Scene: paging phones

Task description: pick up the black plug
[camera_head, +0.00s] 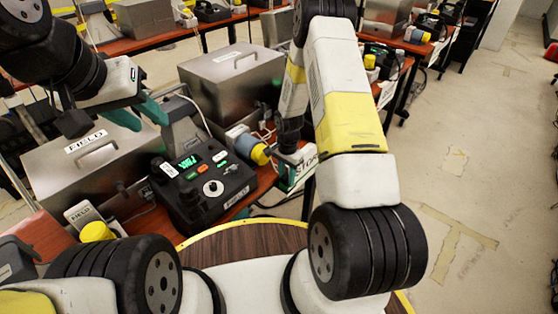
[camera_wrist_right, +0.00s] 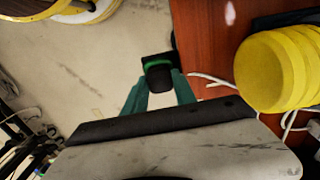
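A small black plug (camera_wrist_right: 158,74) with a bright green band shows between the teal fingertips of my right gripper (camera_wrist_right: 160,85) in the right wrist view. The fingers meet its two sides, and it hangs mostly past the table edge, over the floor. In the head view my right gripper (camera_head: 292,178) is low at the table's right edge, and the plug cannot be made out there. My left gripper (camera_head: 139,113) has its teal fingers apart and empty, above the metal FIELD box (camera_head: 100,160).
A black phone console (camera_head: 205,190) with a green display stands on the red-brown table (camera_head: 250,190). A blue-and-yellow cylinder (camera_head: 254,150) and white cables lie beside it. A second metal box (camera_head: 232,80) stands behind. In the wrist view a yellow ribbed object (camera_wrist_right: 280,70) is at right.

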